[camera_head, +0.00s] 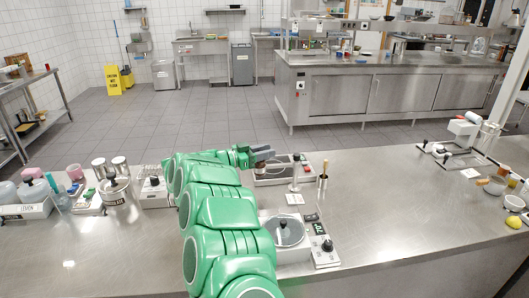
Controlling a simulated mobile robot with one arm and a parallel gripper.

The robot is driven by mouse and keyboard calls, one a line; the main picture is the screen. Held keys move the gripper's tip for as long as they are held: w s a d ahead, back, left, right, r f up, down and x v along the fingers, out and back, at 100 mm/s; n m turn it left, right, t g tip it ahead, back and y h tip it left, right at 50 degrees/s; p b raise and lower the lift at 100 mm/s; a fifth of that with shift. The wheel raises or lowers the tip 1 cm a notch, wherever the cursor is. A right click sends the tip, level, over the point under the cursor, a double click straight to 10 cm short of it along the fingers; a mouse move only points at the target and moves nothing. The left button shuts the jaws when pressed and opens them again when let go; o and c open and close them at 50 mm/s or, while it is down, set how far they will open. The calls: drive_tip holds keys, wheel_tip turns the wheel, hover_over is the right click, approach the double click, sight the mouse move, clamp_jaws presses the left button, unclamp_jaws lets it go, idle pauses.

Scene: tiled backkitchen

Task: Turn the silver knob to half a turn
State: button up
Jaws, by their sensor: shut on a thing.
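My gripper (264,156) is at the end of my green arm, over the left part of a low steel unit (272,180) on the near counter. Its jaws are shut at that unit, on what seems to be the silver knob. The jaws and wrist cover the knob, so its shape and how far it is turned cannot be made out. On the right of the same unit are a small black knob (297,157) and a red button (306,168), both clear of my gripper.
The counter's right middle is clear.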

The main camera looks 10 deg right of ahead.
idle(0.4)
drive_tip(key=o, duration=1)
drive_tip(key=shift+c, duration=0.2)
drive_tip(key=shift+a, duration=0.1)
drive_tip(key=shift+s+a, duration=0.2)
drive_tip(key=shift+a, duration=0.3)
drive_tip(key=shift+s+a+r, duration=0.15)
drive_tip(key=shift+a, duration=0.3)
drive_tip(key=shift+s+a+r, duration=0.1)
drive_tip(key=shift+a, duration=0.35)
wheel_tip(320, 180, up, 6)
drive_tip(key=shift+r, duration=0.25)
drive_tip(key=shift+c, duration=0.2)
